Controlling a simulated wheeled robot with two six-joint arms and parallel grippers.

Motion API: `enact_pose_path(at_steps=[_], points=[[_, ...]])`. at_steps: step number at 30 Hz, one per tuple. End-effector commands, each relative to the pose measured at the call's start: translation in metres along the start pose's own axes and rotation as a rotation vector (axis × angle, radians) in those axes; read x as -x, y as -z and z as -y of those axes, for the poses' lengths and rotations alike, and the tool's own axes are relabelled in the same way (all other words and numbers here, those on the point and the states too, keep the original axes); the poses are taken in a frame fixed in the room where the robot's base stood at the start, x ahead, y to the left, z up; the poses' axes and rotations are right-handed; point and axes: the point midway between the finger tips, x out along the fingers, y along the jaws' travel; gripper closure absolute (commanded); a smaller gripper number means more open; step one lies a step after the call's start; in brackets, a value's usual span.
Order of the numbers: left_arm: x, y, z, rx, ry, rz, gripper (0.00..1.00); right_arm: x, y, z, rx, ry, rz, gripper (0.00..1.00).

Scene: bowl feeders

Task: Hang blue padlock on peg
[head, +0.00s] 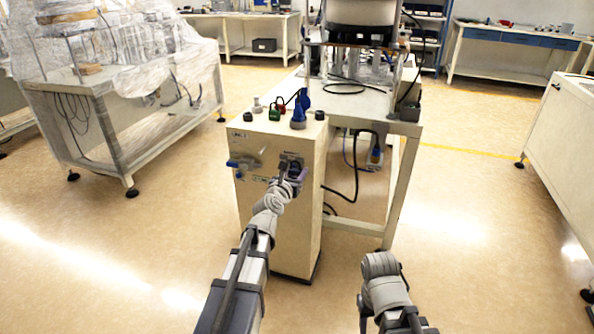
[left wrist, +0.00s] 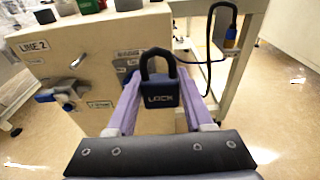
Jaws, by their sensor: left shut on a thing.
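The blue padlock (left wrist: 161,92) has a dark shackle pointing up and "LOCK" on its body. My left gripper (head: 292,170) is shut on it, with a purple finger on each side of the body in the left wrist view. The padlock is upright in front of the beige cabinet's front face (head: 285,225). In the head view it is small and partly hidden by my gripper. A small metal piece (left wrist: 78,61) sticks out of the cabinet face left of the padlock; I cannot tell whether it is the peg. My right arm shows at the lower right, but its gripper fingers do not.
A blue-handled valve (left wrist: 55,95) sticks out at the cabinet's left. Several knobs and a blue plug (head: 299,110) stand on the cabinet top. A white table frame (head: 402,165) with a hanging black cable stands behind at right. Open floor lies to the right.

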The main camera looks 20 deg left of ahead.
Motion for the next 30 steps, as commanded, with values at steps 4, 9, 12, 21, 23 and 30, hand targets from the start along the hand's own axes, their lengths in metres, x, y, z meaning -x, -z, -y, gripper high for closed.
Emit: enact_pose_path(at_steps=[4, 9, 12, 21, 23, 30], points=[[0.0, 0.053, 0.0, 0.0, 0.0, 0.0, 1.0, -0.052, 0.003, 0.005, 0.002, -0.001, -0.001, 0.5], [0.002, 0.093, 0.0, 0.001, 0.0, 0.0, 1.0, -0.091, 0.005, 0.009, 0.003, -0.001, -0.001, 0.5], [0.003, 0.107, 0.0, 0.001, 0.0, 0.0, 1.0, -0.105, 0.006, 0.01, 0.004, -0.002, -0.002, 0.5], [0.003, 0.112, 0.0, 0.001, 0.0, 0.0, 1.0, -0.11, 0.007, 0.01, 0.004, -0.002, -0.002, 0.5], [0.003, 0.112, 0.0, 0.001, 0.0, 0.0, 1.0, -0.11, 0.007, 0.01, 0.004, -0.002, -0.002, 0.5], [-0.005, 0.111, 0.0, 0.0, 0.0, 0.0, 1.0, -0.11, 0.007, 0.01, 0.004, -0.002, -0.002, 0.5]])
